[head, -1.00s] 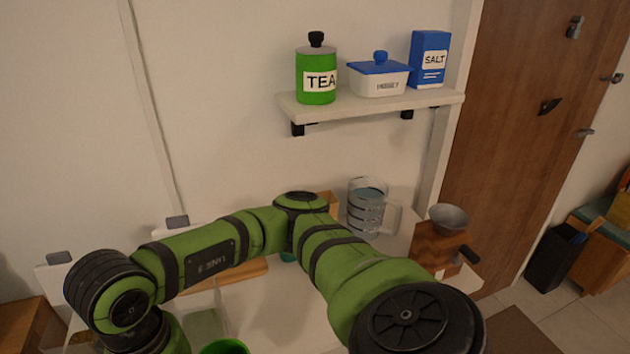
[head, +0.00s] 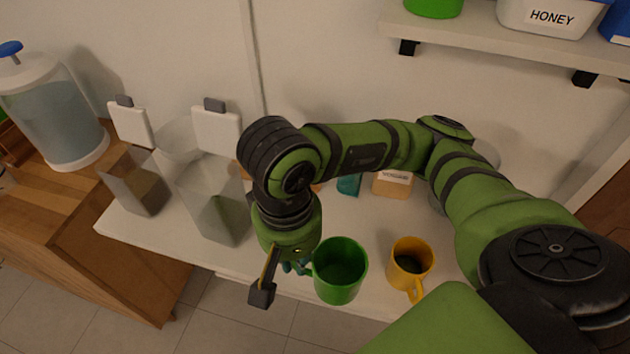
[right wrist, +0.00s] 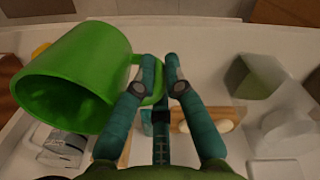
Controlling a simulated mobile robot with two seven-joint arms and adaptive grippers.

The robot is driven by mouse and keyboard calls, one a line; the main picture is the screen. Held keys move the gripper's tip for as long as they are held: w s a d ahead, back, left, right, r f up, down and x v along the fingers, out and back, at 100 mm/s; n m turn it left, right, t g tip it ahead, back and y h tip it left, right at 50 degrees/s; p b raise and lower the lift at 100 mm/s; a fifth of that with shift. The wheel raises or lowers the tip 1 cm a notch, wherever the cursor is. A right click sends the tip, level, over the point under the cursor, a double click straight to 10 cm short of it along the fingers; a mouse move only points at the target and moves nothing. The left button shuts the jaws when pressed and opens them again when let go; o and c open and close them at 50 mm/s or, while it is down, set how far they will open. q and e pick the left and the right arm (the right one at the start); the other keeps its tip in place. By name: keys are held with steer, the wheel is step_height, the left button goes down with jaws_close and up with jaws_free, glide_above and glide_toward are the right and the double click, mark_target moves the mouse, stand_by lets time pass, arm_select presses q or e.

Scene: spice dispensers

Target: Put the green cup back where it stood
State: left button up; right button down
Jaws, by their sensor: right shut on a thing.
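The green cup (head: 340,283) is near the front edge of the white table, left of the yellow cup (head: 410,258). My right gripper (head: 295,267) is at the cup's left side, where the handle is. In the right wrist view, the green cup (right wrist: 85,60) fills the upper left, its mouth facing left and down. The fingers of my right gripper (right wrist: 161,68) are shut on the cup's handle. I cannot tell for sure whether the cup's base touches the table. My left gripper is not in view.
Clear dispensers (head: 215,205) with white lids stand left of my arm. A large water jar (head: 55,110) is on a wooden cabinet (head: 60,235) at far left. A small teal item (head: 349,185) and a tan block (head: 393,184) sit behind the cups. A shelf (head: 480,40) overhangs the back right.

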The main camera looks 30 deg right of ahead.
steer(key=w+d+f, duration=0.1)
steer(key=w+f, duration=0.1)
steer(key=w, duration=0.1)
steer(key=w+d+f, duration=0.1)
steer(key=w+f, duration=0.1)
steer(key=w, duration=0.1)
steer(key=w+d+f+p, duration=0.1)
steer(key=w, duration=0.2)
steer(key=shift+w+f, duration=0.25)
steer(key=shift+f, duration=0.15)
steer(key=shift+w+d+f, duration=0.1)
steer(key=shift+w+f, duration=0.05)
steer(key=shift+f, duration=0.05)
step_height(320, 180, down, 3)
steer(key=shift+f+p, duration=0.1)
steer(key=shift+p, duration=0.75)
steer(key=shift+f, duration=0.4)
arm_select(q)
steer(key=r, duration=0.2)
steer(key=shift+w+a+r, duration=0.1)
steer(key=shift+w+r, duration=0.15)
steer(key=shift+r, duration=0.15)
